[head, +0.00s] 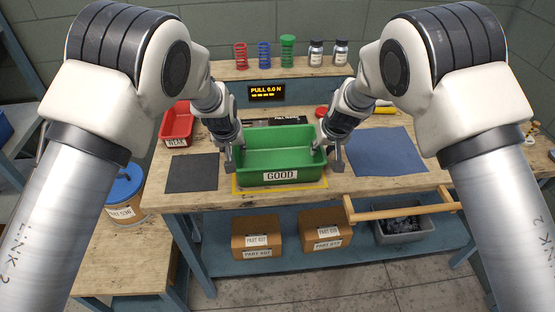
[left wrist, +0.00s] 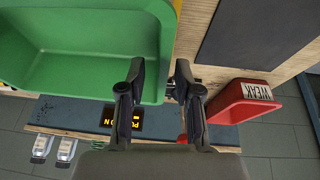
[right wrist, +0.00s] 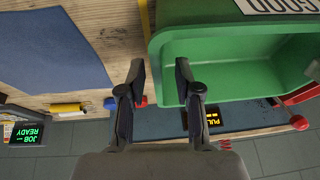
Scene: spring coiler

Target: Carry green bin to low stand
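The green bin (head: 280,159), labelled GOOD, sits upright and empty on the workbench, on a yellow outline. My left gripper (head: 234,158) is at its left wall, and my right gripper (head: 328,152) is at its right wall. In the left wrist view, the open left fingers (left wrist: 160,72) straddle the bin wall, one inside and one outside. In the right wrist view, the open right fingers (right wrist: 160,72) straddle the opposite wall the same way. A low wooden-topped stand (head: 125,262) is at lower left, below bench height, probably the low stand.
A blue-lidded tub (head: 124,192) stands on the low stand's back. A red WEAK bin (head: 177,125), dark mat (head: 192,173) and blue mat (head: 384,152) flank the green bin. Springs and jars line the back shelf (head: 220,67). A wooden rail (head: 402,208) juts from the bench front.

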